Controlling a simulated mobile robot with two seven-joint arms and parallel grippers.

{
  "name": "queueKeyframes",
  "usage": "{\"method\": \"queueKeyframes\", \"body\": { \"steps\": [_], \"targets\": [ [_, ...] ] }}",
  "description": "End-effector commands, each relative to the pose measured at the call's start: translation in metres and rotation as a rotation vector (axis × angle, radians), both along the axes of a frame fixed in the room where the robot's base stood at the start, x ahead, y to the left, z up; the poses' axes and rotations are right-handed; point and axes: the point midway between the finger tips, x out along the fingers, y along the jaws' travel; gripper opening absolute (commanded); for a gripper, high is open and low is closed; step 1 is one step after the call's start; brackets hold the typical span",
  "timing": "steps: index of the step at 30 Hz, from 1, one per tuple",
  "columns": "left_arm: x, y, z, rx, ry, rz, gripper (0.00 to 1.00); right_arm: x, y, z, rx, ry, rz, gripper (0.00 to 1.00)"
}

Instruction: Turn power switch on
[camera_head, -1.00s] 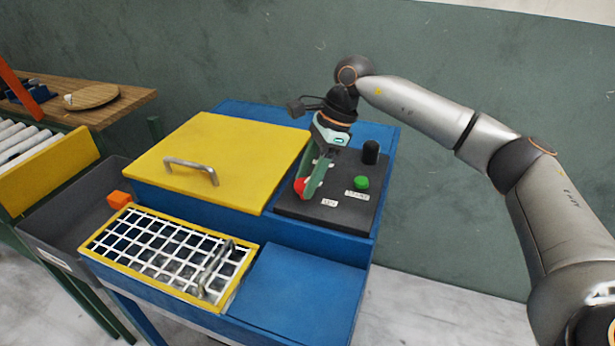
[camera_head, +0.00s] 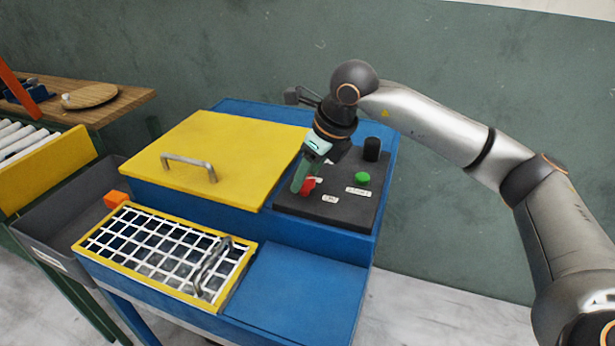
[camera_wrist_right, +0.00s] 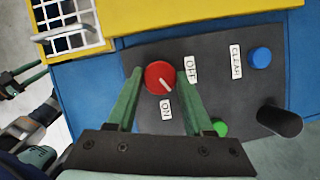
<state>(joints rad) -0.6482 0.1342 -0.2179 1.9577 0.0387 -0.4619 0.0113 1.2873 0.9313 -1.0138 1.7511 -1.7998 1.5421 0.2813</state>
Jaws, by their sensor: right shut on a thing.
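The power switch is a round red knob (camera_head: 308,185) on the dark control panel (camera_head: 345,212). In the right wrist view the knob (camera_wrist_right: 160,77) has a white pointer line aimed at the lower right, between the "OFF" label (camera_wrist_right: 190,70) and the "ON" label (camera_wrist_right: 167,110). My right gripper (camera_head: 303,187) is down at the panel, its green fingers on either side of the knob and shut on it. Part of my left gripper (camera_wrist_right: 25,80) seems to show at the left edge of the right wrist view; its jaws are unclear. It is not in the head view.
A green button (camera_head: 362,179) and a black post (camera_head: 371,149) stand on the panel near the gripper. The wrist view also shows a blue button (camera_wrist_right: 260,57) by a "CLEAR" label. A yellow lid (camera_head: 225,150) with a metal handle and a yellow-framed grid (camera_head: 90,238) lie left.

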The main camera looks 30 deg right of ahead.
Motion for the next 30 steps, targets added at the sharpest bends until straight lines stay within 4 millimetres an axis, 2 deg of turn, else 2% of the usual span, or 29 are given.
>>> {"method": "queueKeyframes", "body": {
  "steps": [15,30],
  "targets": [
    [0.000,-0.011,-0.009,-0.012,0.006,-0.024,0.50,0.000,0.003,0.000,0.001,-0.002,-0.404,0.00],
    [0.002,-0.011,-0.010,-0.010,0.007,-0.025,0.50,0.000,0.003,0.001,0.001,0.000,-0.526,0.00]
  ]
}}
